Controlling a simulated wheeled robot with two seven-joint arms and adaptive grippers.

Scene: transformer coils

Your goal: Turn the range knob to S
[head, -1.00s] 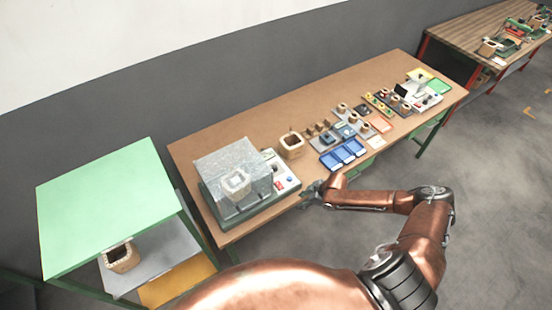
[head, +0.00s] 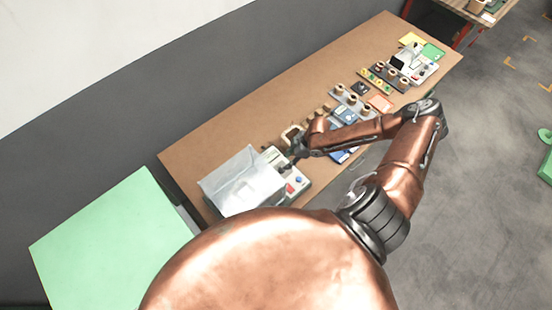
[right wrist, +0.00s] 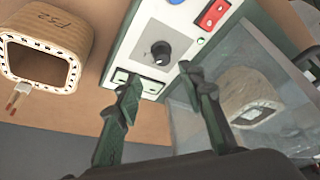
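The range knob (right wrist: 160,49) is a small black round knob on a light control panel (right wrist: 140,48) in the right wrist view. Its pointer direction and letter marks are too small to read. My right gripper (right wrist: 158,82) is open, its two green fingers apart, one to each side below the knob in the picture. Nothing is between the fingertips, and they appear apart from the knob. In the head view my right gripper (head: 292,158) is over the panel (head: 297,183) beside the clear-covered tester (head: 240,182). The knob is not clear there. My left gripper is not in view.
A wooden coil former (right wrist: 78,45) stands left of the panel in the right wrist view. A blue button (right wrist: 176,2) and red switch (right wrist: 212,15) are near the knob. The clear cover (right wrist: 185,125) is close to the right finger. Parts line the workbench (head: 235,115).

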